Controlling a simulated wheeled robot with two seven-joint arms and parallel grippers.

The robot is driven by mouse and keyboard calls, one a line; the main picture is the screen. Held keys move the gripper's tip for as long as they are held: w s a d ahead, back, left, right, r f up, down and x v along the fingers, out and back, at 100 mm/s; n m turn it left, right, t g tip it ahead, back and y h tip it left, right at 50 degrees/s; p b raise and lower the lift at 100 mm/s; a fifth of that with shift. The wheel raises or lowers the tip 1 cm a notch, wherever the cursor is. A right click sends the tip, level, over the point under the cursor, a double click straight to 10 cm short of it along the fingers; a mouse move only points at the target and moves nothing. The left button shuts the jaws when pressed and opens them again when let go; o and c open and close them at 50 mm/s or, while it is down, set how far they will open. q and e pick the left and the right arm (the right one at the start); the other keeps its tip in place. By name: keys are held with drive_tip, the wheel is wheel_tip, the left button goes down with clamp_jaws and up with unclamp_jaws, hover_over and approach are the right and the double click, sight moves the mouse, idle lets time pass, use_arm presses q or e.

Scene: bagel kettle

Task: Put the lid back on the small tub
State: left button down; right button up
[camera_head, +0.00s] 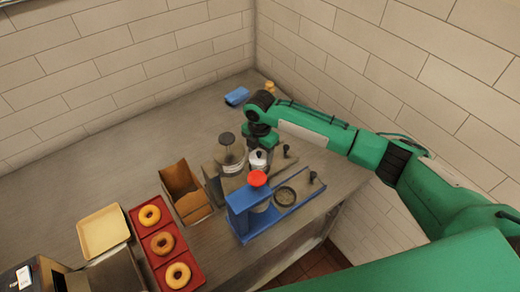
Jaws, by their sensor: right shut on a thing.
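My right gripper (259,146) reaches in from the right and points down over the middle of the counter. It is shut on a small pale silver piece that looks like the lid (258,156); the fingers are partly hidden by the wrist. The rounded silver body (258,166) right below it looks like the small tub, but I cannot tell whether lid and tub touch or where one ends. My left gripper is not in view.
A blue device with a red knob (257,179) stands just in front. A dark-topped glass jar (229,151) is to the left. An open cardboard box (185,190), a red tray (188,249) of bagels and a tan tray (103,230) lie further left.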

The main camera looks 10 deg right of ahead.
drive_tip(key=shift+p, duration=0.65)
idle(1.1)
drive_tip(key=shift+f, duration=0.15)
idle(0.9)
drive_tip(key=shift+p, duration=0.5)
idle(0.6)
drive_tip(key=o, duration=1.3)
drive_tip(key=shift+r+p, duration=3.15)
drive_tip(key=shift+r, duration=0.35)
